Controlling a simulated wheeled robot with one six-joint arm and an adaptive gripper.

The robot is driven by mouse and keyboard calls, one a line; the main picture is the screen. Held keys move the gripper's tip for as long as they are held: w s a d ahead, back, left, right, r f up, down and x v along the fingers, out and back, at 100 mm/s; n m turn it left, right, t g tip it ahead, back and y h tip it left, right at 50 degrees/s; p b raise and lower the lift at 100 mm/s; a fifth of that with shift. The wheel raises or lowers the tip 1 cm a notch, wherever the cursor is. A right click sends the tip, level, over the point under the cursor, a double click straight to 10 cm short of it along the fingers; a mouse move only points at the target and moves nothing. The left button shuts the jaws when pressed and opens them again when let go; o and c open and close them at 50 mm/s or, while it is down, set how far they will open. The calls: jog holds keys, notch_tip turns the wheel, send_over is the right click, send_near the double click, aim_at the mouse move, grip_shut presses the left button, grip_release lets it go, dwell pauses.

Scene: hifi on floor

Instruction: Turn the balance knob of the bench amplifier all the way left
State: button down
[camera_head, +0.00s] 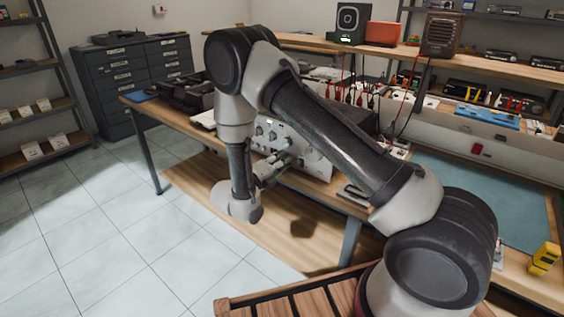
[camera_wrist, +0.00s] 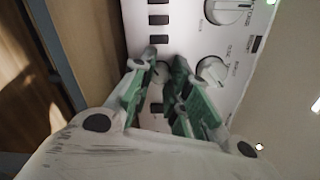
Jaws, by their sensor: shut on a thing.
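The bench amplifier (camera_head: 314,158) stands at the near edge of the workbench, its pale front panel facing the room and partly hidden behind my arm. In the wrist view the panel (camera_wrist: 190,35) carries a large knob (camera_wrist: 228,10), a mid-size knob (camera_wrist: 212,70) and a small knob (camera_wrist: 160,72). The printed labels are too small to read. My gripper (camera_wrist: 158,68) has its green-padded fingers on either side of the small knob and is shut on it. The fingers hide part of this knob. In the head view my gripper (camera_head: 281,162) is low at the panel.
The wooden workbench (camera_head: 180,122) has a lower shelf (camera_head: 210,190) under the gripper. Dark equipment (camera_head: 185,95) lies left of the amplifier. Red and black leads (camera_head: 365,95) hang behind it. A blue mat (camera_head: 480,190) covers the bench at right. Tiled floor is clear at left.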

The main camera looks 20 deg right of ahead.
jog(key=shift+a, duration=0.1)
jog(key=c, duration=1.6)
grip_release()
jog(key=v, duration=1.2)
jog(key=shift+w, duration=0.1)
